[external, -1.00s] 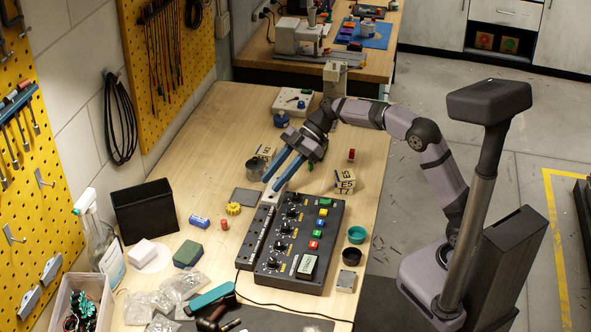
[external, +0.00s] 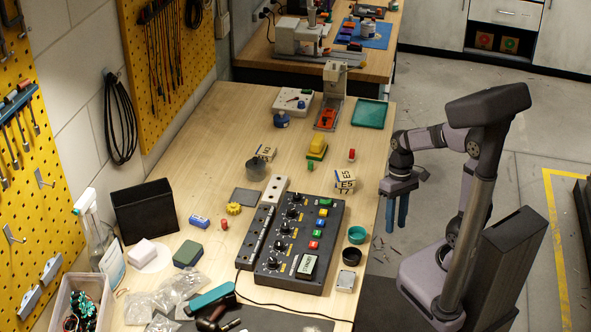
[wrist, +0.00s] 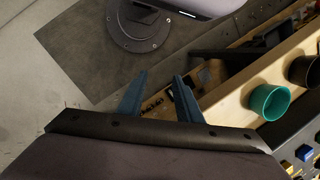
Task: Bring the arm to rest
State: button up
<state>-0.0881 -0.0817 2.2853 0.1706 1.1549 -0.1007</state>
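My gripper (external: 397,213) hangs pointing down past the bench's right edge, over the floor, with my arm folded back near my base. Its two blue fingers stand a little apart with nothing between them. In the wrist view the fingers of my gripper (wrist: 160,92) are also apart and empty, with the bench edge beyond them. The gripper touches nothing that I can see.
The wooden bench (external: 225,150) holds a black control box (external: 302,240), a teal cup (external: 357,234), stacked lettered blocks (external: 345,181), a yellow-green block (external: 317,147) and a teal tray (external: 370,113).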

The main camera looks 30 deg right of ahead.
jog(key=d+f+m+t+h, duration=0.1)
jog(key=d+f+t, duration=0.1)
jog(key=d+f, duration=0.45)
notch_tip(320, 180, up, 29)
jog(key=p, duration=2.9)
jog(key=shift+t+h, duration=0.3)
jog(key=f+b, duration=0.5)
jog(key=shift+a, duration=0.3)
